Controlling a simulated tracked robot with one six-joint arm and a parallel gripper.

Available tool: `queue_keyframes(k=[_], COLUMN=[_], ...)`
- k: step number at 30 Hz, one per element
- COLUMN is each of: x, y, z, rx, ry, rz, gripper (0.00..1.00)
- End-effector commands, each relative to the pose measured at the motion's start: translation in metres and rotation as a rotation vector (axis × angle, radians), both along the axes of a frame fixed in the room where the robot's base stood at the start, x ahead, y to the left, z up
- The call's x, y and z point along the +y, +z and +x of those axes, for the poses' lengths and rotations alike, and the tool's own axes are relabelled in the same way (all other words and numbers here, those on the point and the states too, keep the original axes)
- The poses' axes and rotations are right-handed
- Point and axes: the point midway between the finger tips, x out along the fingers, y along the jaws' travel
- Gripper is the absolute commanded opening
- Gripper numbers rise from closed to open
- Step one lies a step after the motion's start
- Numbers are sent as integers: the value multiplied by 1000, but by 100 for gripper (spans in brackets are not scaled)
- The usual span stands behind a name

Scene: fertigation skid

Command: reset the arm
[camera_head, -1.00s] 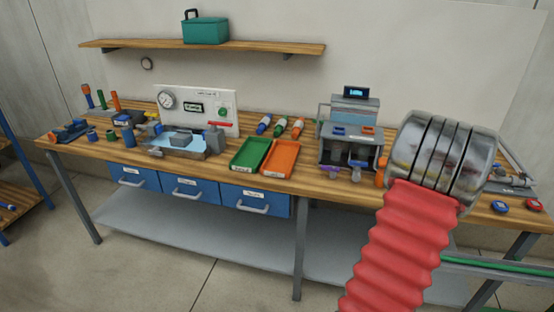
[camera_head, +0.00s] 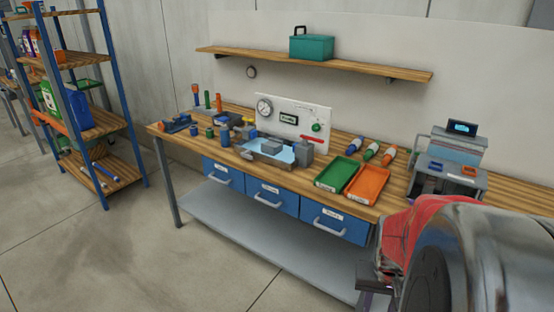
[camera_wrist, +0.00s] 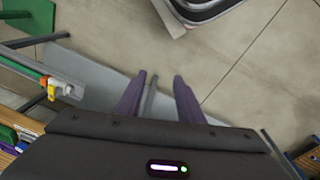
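My gripper (camera_wrist: 163,80) shows in the wrist view with its two dark purple fingers apart and nothing held between them. It points down over the grey floor, and a grey bar shows beyond the fingers. In the head view, my arm (camera_head: 455,260) fills the lower right corner with its red sleeve and shiny metal link, in front of the bench's right part. I cannot make out the fingers clearly there.
The wooden workbench (camera_head: 335,207) carries a green tray (camera_head: 338,174), an orange tray (camera_head: 368,183) and a grey device (camera_head: 450,165). A wall shelf holds a teal box (camera_head: 312,47). A blue-framed rack (camera_head: 100,120) stands left. The floor (camera_head: 90,240) between is clear.

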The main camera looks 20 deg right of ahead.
Motion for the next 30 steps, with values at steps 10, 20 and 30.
queue_keyframes(k=[10, 20, 30], x=[83, 155, 222], y=[58, 108, 155], z=[33, 54, 61], rx=[-81, -227, -393], ry=[190, 404, 637], rz=[-7, -46, -86], gripper=[34, 34, 34])
